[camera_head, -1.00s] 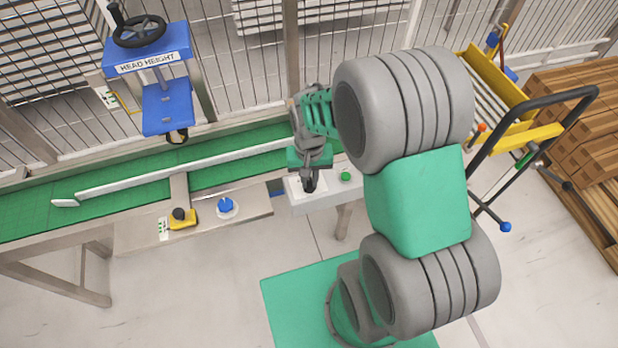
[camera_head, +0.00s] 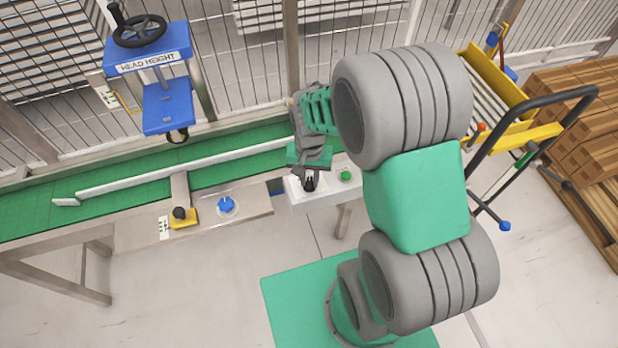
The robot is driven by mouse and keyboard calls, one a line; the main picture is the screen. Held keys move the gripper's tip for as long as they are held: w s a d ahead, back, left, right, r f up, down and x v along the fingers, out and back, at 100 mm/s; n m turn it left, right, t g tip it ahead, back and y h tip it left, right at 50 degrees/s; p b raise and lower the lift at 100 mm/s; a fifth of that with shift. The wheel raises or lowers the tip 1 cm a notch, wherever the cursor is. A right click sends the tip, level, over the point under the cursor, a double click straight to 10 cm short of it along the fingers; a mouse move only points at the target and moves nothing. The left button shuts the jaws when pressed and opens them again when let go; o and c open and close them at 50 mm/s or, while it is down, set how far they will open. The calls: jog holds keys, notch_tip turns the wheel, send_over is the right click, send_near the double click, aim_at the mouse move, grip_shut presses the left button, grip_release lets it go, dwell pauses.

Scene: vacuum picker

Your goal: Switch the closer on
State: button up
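A pale control box (camera_head: 322,200) stands at the end of the bench by the green conveyor. It has a green round button (camera_head: 346,174) on its right part and a white plate (camera_head: 294,188) on its left part. My gripper (camera_head: 309,184) points down over the white plate, left of the green button. Its dark fingers look close together, but I cannot tell if they are shut or hold anything. The gripper hides whatever is on the plate beneath it. No label naming the closer is readable.
Left along the bench are a blue knob (camera_head: 226,205) and a dark knob on a yellow base (camera_head: 181,217). A blue head-height unit with a handwheel (camera_head: 139,31) stands over the conveyor (camera_head: 30,212). A yellow-framed cart (camera_head: 500,95) and stacked cartons (camera_head: 585,130) are at right.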

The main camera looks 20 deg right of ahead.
aim_at(309, 182)
jog(key=o, duration=0.3)
notch_tip(309, 182, up, 8)
jog(key=shift+f, duration=0.1)
dwell(0.3)
